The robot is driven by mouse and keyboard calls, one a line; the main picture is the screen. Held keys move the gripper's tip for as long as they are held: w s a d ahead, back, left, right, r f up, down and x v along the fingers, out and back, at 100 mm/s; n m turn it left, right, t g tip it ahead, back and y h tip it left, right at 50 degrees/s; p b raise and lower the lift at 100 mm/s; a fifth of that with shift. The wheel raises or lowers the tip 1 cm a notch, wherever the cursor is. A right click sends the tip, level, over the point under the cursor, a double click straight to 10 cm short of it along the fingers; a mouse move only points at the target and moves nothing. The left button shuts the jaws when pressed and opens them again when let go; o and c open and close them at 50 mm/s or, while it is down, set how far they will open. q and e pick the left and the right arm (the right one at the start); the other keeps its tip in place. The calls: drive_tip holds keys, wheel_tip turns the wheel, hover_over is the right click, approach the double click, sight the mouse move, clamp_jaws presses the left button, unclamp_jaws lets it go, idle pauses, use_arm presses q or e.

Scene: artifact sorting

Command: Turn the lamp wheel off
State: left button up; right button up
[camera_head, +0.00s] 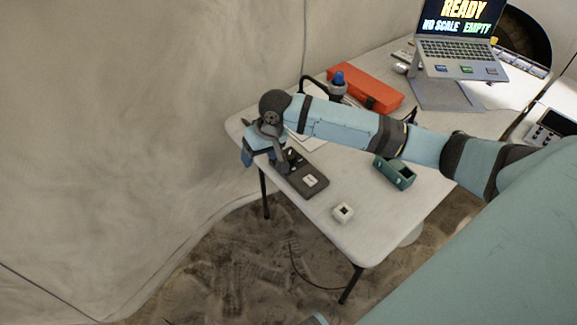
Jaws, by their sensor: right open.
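My right arm reaches in from the right across the white table. My right gripper (263,146) is at the table's left edge, open, over the far end of a flat dark panel (307,180). The panel lies on the table and has a pale square label. The lamp wheel cannot be made out for certain; the gripper and wrist hide the panel's far end. I cannot tell whether the fingers touch anything. My left gripper is not in view.
The white table (350,235) also holds a small white block (343,212), a green open box (394,172), an orange case (365,90), a blue-topped item (338,82) and a laptop (461,52) on a stand. The table's front area is mostly clear. A pale fabric wall stands at left.

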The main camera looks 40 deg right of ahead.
sight(289, 155)
drive_tip(key=w+d+r+m+g+h+b, duration=0.25)
drive_tip(key=d+r+b, duration=0.2)
drive_tip(key=d, duration=0.65)
drive_tip(key=shift+m, duration=0.35)
drive_tip(key=f, duration=0.4)
drive_tip(key=f+b, duration=0.1)
drive_tip(key=f, duration=0.3)
drive_tip(key=f+b, duration=0.1)
drive_tip(key=f, duration=0.3)
drive_tip(key=shift+s+a, duration=0.25)
drive_tip(key=shift+s, duration=0.1)
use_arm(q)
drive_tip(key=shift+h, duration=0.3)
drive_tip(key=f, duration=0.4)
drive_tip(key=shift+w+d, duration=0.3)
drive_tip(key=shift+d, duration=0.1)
use_arm(e)
drive_tip(key=shift+f, duration=0.2)
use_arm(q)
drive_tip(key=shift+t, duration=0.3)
use_arm(e)
drive_tip(key=c, duration=0.9)
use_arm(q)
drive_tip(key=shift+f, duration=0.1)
use_arm(e)
drive_tip(key=shift+r, duration=0.1)
